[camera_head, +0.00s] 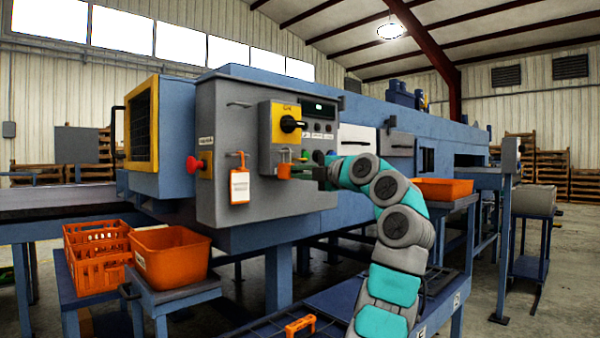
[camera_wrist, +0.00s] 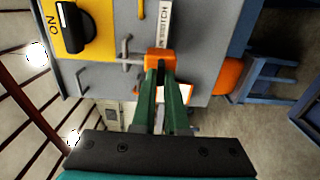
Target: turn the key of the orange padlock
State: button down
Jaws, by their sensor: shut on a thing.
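The orange padlock (camera_head: 284,170) hangs on the grey control cabinet below the yellow switch plate. It also shows in the wrist view (camera_wrist: 153,54), top centre, on a thin metal shackle. My gripper (camera_head: 299,171) reaches in from the right in the head view. Its green fingers, seen in the wrist view (camera_wrist: 161,73), come together right at the padlock's face. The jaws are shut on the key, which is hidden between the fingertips. I cannot see how far the key is turned.
A black rotary switch (camera_head: 291,124) sits above the padlock. An orange-topped white tag (camera_head: 240,186) hangs to the left, and a red button (camera_head: 193,164) sticks out farther left. Orange bins (camera_head: 170,262) stand below left, and another orange bin (camera_head: 443,188) is right of my arm.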

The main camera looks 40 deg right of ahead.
dwell(0.4)
jog(key=c, duration=0.9)
grip_release()
jog(key=shift+c, duration=0.2)
jog(key=s+b, duration=0.1)
jog(key=s, duration=0.6)
jog(key=shift+s+d, duration=0.35)
jog(key=shift+s, duration=0.05)
